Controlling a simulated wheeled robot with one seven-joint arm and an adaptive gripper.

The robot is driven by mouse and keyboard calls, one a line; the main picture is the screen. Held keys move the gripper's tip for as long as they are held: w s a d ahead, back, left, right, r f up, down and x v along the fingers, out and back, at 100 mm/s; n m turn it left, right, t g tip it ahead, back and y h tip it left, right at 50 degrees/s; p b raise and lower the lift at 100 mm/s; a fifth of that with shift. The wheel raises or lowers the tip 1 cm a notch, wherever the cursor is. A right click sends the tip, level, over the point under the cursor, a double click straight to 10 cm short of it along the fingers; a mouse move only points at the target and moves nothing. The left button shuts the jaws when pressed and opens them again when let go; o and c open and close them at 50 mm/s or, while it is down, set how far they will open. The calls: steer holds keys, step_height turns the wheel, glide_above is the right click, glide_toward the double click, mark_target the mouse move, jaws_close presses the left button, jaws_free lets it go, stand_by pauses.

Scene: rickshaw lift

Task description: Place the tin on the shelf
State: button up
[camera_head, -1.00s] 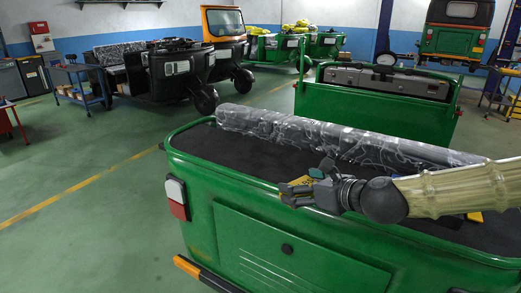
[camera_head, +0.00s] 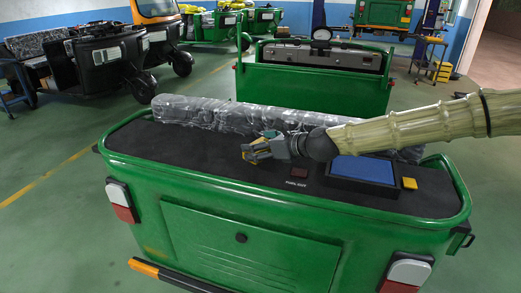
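My gripper (camera_head: 254,150) is over the dark bed of the green rickshaw, left of a blue pad and in front of a wrapped roll. Its fingers point left. Yellow shows around the fingers, but I cannot tell whether it is part of the gripper or something held. I cannot make out a tin for certain. A small dark red block (camera_head: 299,172) lies on the bed beside a white printed label. A small yellow block (camera_head: 410,183) lies right of the blue pad (camera_head: 366,169), which sits in a dark frame. No shelf is clearly recognisable.
The green rickshaw (camera_head: 200,172) has a raised rim around its bed. The plastic-wrapped roll (camera_head: 215,114) lies along the far side. Another green rickshaw body (camera_head: 310,90) stands behind it. A black rickshaw (camera_head: 105,60) stands at the left. Green floor is free at the left.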

steer(key=shift+w+d+f, duration=0.1)
steer(key=shift+w+d, duration=0.05)
steer(key=shift+w, duration=0.35)
steer(key=shift+w+d+f, duration=0.1)
steer(key=shift+w, duration=0.35)
steer(key=shift+f+p, duration=0.5)
steer(key=shift+f, duration=1.1)
steer(key=shift+f, duration=0.1)
steer(key=o, duration=0.9)
steer(key=shift+o, duration=0.2)
steer(key=shift+s+d, duration=0.1)
steer(key=b+v, duration=0.1)
steer(key=v, duration=1)
steer(key=shift+s+d+r, duration=0.2)
steer(key=shift+s+r, duration=0.05)
steer(key=shift+r, duration=0.05)
